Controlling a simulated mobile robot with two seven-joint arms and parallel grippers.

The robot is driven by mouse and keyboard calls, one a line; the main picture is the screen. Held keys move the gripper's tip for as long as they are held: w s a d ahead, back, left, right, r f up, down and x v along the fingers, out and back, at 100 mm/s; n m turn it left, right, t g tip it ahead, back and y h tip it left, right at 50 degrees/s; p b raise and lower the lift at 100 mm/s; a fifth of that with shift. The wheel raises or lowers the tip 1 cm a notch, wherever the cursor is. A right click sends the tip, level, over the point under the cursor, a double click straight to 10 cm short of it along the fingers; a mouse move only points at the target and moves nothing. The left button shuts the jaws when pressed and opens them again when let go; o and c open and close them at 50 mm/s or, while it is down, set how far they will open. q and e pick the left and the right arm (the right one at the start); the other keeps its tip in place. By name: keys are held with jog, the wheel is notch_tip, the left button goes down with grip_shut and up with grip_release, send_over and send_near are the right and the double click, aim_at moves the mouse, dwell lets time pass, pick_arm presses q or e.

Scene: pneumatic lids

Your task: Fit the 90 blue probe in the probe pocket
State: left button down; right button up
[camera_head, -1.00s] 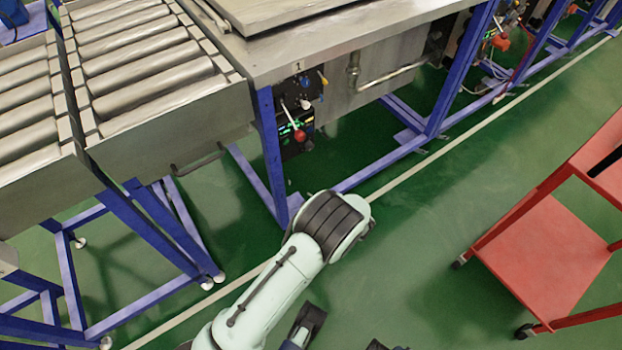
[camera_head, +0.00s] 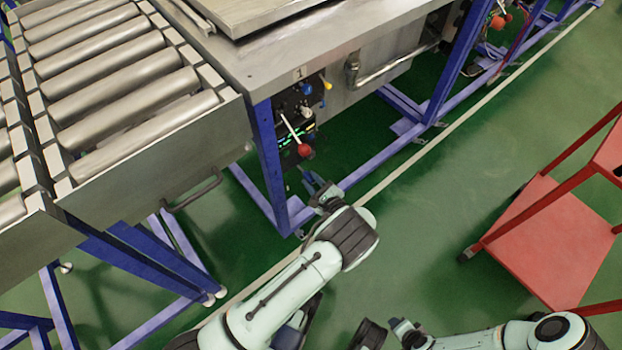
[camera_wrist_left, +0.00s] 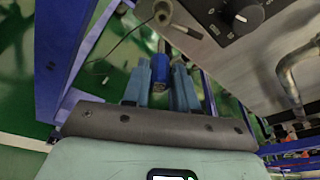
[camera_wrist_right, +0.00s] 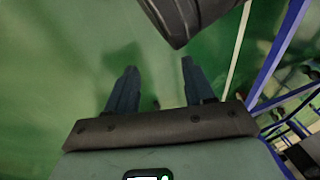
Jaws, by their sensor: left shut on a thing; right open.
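My left gripper (camera_head: 318,186) is near the blue front leg of the metal tank, below the control panel (camera_head: 301,115). In the left wrist view the left gripper (camera_wrist_left: 160,72) is shut on the blue probe (camera_wrist_left: 160,76); the fingers hide its sides. A grey cylindrical part (camera_wrist_left: 164,14) shows beyond the fingertips; I cannot tell whether the probe touches it. I cannot make out the probe pocket. My right gripper, low in the head view, is open and empty in the right wrist view (camera_wrist_right: 158,75), above the green floor.
The blue frame leg (camera_head: 267,155) stands close to the left gripper. The panel carries a red-knobbed lever (camera_head: 303,150), and a pipe (camera_head: 390,68) runs to its right. A roller conveyor (camera_head: 130,85) is at left, a red cart (camera_head: 550,240) at right.

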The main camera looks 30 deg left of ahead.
aim_at(304, 172)
pick_arm(q)
jog(key=shift+d+f+n+b, duration=0.2)
jog(key=shift+n+b, duration=0.1)
jog(key=shift+n, duration=0.1)
jog(key=shift+w+a, duration=0.15)
jog(key=shift+a, duration=0.1)
jog(key=shift+w+a+b, duration=0.1)
jog(key=shift+w+a, duration=0.25)
jog(key=shift+a, duration=0.5)
jog(key=shift+w+a+b, duration=0.15)
jog(key=shift+w+a, duration=0.15)
jog(key=shift+a, duration=0.5)
jog(key=shift+w+a+b, duration=0.1)
jog(key=shift+w+a, duration=0.25)
jog(key=shift+a, duration=0.5)
pick_arm(e)
jog(key=shift+s+d+f+g, duration=0.15)
jog(key=shift+s+f+g, duration=0.25)
jog(key=shift+s+f, duration=0.85)
pick_arm(q)
jog(key=shift+p, duration=0.3)
pick_arm(e)
jog(key=shift+r, duration=0.4)
